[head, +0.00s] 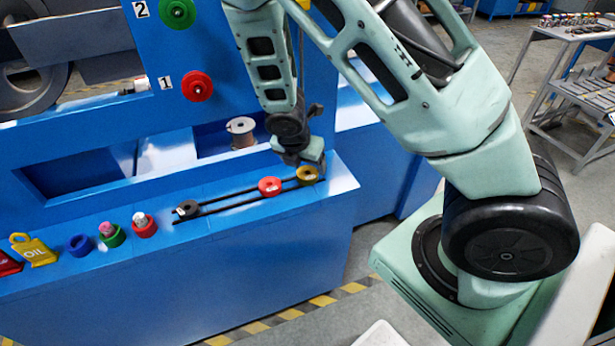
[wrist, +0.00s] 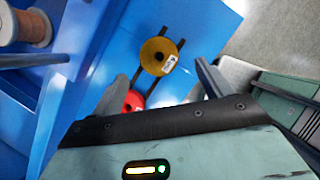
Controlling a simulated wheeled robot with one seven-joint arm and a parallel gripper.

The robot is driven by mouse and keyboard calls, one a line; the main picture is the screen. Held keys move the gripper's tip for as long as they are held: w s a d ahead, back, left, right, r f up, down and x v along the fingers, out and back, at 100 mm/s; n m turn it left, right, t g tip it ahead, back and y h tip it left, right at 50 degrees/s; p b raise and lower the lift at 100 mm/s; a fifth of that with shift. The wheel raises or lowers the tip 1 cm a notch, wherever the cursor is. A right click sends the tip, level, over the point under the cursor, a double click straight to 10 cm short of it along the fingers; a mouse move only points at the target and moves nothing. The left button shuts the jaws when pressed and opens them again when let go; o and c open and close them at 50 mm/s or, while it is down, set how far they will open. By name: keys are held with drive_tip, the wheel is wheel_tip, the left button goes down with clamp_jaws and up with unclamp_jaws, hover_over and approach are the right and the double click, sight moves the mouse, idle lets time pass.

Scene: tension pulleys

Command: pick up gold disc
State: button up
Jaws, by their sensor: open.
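The gold disc (head: 307,175) lies at the right end of a black two-rail rack on the blue bench. In the wrist view the gold disc (wrist: 158,56) shows its round top with a central hole and a small white label. My gripper (head: 303,163) is just above it in the head view, pointing down. In the wrist view the fingers of my gripper (wrist: 165,80) are spread, with the gold disc ahead of and between them. Nothing is held. A red disc (head: 269,186) sits beside it on the rack, partly hidden by a finger in the wrist view (wrist: 132,101).
A black disc (head: 187,209) sits at the rack's left end. A spool (head: 241,131) stands behind. A blue panel with green and red knobs rises at the back.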

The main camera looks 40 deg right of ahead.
sight(306, 170)
drive_tip(key=shift+x, duration=2.65)
drive_tip(key=shift+w+d, duration=0.1)
drive_tip(key=shift+w, duration=0.05)
drive_tip(key=shift+r, duration=0.1)
drive_tip(key=c, duration=1.4)
drive_tip(key=shift+c, duration=0.2)
wheel_tip(306, 170, up, 10)
drive_tip(key=p, duration=0.1)
